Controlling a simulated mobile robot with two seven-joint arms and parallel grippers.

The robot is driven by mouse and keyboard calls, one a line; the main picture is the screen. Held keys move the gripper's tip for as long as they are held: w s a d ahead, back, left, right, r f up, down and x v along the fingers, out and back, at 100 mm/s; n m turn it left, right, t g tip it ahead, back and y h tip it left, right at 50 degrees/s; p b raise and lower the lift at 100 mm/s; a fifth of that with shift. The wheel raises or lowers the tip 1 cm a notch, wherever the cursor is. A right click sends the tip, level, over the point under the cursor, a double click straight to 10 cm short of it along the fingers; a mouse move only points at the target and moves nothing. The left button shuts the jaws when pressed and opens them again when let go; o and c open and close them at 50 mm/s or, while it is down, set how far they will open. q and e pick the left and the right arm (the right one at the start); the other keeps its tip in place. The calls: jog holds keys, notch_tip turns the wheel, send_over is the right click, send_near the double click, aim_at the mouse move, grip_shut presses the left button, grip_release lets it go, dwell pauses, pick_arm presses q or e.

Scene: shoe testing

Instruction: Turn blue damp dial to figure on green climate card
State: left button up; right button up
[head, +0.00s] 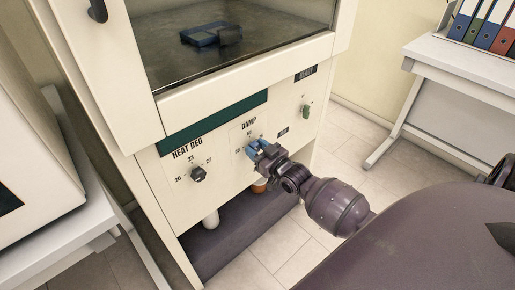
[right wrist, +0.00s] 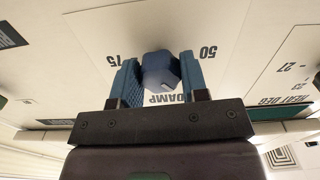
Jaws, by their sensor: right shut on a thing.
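The blue damp dial (right wrist: 160,70) is on the cream front panel of the cabinet, by the label DAMP. In the right wrist view the panel appears upside down, with the figures 75 and 50 on either side of the dial. My right gripper (right wrist: 159,80) is shut on the dial, one blue finger pad at each side. In the head view my right gripper (head: 259,151) covers most of the dial and part of its scale. I cannot make out a green climate card or its figure in either view. My left gripper is not in view.
A black HEAT DEG dial (head: 198,174) sits left on the same panel, and a small green switch (head: 306,111) sits right. Inside the cabinet window lies a blue and grey object (head: 211,35). A white table (head: 460,60) with binders stands at right.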

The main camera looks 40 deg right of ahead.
jog(key=m+p, duration=0.1)
jog(key=m, duration=0.2)
jog(key=shift+r, duration=0.1)
jog(key=m, duration=0.3)
jog(key=shift+m, duration=0.5)
jog(key=o, duration=0.9)
jog(key=shift+s, duration=0.15)
